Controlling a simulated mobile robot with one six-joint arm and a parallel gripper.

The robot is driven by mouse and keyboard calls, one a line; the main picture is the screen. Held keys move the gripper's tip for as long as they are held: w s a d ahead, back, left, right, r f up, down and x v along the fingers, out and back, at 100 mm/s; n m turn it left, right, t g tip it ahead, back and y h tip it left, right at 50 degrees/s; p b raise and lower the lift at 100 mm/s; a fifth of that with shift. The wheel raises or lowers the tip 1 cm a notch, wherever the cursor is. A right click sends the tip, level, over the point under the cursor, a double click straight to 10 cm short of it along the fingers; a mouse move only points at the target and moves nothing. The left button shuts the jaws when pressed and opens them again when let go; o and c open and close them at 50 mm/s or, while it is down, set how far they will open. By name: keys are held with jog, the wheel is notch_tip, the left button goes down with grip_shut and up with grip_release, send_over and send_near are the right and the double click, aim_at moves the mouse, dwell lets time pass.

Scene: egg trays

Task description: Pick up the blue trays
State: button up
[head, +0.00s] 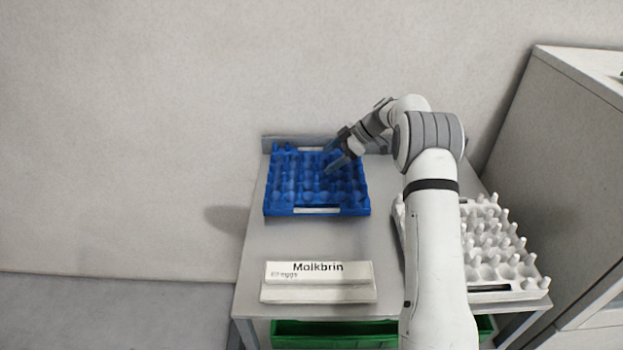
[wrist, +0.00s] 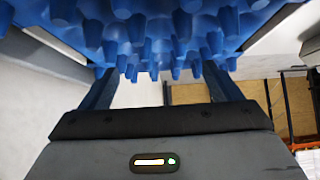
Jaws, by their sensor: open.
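The blue trays (head: 290,190) lie flat at the back left of the grey table, seen in the head view as a square of cups and pegs. I cannot tell how many are stacked. In the wrist view the blue tray (wrist: 150,30) fills the top of the picture, with its pegs close to the fingertips. My gripper (head: 338,153) is at the right back part of the blue tray, with its fingers apart over it. In the wrist view my gripper (wrist: 163,80) has two dark fingers spread wide with nothing clearly between them. Whether they touch the tray is unclear.
A white tray (head: 533,290) stands at the table's right, partly hidden by my arm. A white box with lettering (head: 318,290) lies at the front of the table (head: 300,240). A green crate (head: 335,335) is below. A grey cabinet (head: 560,130) stands right. The middle is clear.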

aim_at(307, 177)
jog(key=p+x, duration=0.3)
jog(key=x, duration=0.4)
jog(key=shift+s, duration=0.15)
jog(key=shift+d, duration=0.1)
jog(key=shift+c, duration=0.4)
jog(key=c, duration=1.3)
